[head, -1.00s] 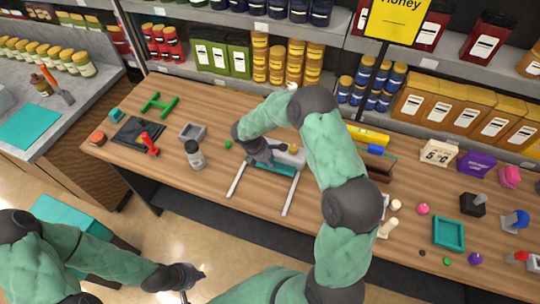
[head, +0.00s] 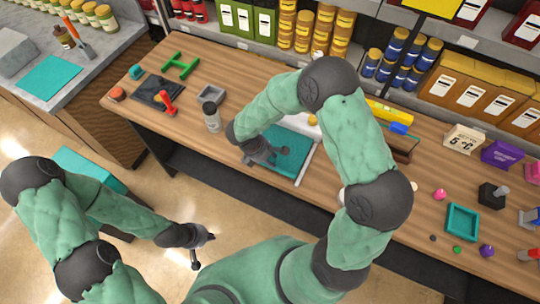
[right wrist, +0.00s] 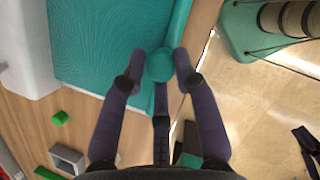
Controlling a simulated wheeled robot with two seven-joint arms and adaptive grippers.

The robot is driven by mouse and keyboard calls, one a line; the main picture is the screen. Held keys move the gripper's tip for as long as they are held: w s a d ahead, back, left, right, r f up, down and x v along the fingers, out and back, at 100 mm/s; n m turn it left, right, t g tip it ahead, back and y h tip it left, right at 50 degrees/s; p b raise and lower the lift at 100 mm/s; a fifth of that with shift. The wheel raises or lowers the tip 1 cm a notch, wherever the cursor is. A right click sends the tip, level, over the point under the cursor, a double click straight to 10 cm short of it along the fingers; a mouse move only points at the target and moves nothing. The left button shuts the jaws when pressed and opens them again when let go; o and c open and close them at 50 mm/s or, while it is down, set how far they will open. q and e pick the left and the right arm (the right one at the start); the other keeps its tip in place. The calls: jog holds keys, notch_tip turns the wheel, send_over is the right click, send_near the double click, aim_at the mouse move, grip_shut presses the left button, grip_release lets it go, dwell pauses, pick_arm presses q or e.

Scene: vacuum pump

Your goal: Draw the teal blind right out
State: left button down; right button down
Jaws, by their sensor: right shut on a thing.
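The teal blind (head: 292,150) is a flat sheet spread between two pale rails (head: 306,166), from the white housing (head: 300,122) towards the table's front edge. It fills the upper middle of the right wrist view (right wrist: 100,45). My right gripper (head: 268,155) is at the blind's front end. In the right wrist view its two fingers (right wrist: 159,60) are closed around the round teal knob (right wrist: 160,67) on the blind's front bar. My arm hides part of the housing in the head view. My left gripper (head: 203,250) hangs empty over the floor, fingers spread.
A teal tray (head: 462,222) and small knobs stand at the right. Shelves of jars line the back.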

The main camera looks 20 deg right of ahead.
jog(key=shift+s, duration=0.25)
jog(key=c, duration=1.2)
grip_release()
jog(key=shift+c, duration=0.2)
jog(key=shift+o, duration=1.3)
jog(key=shift+s, duration=0.1)
jog(key=shift+d, duration=0.1)
jog(key=shift+r, duration=0.1)
jog(key=shift+w+a+r, duration=0.2)
jog(key=shift+r, duration=0.05)
jog(key=v, duration=1.1)
jog(key=shift+s, duration=0.2)
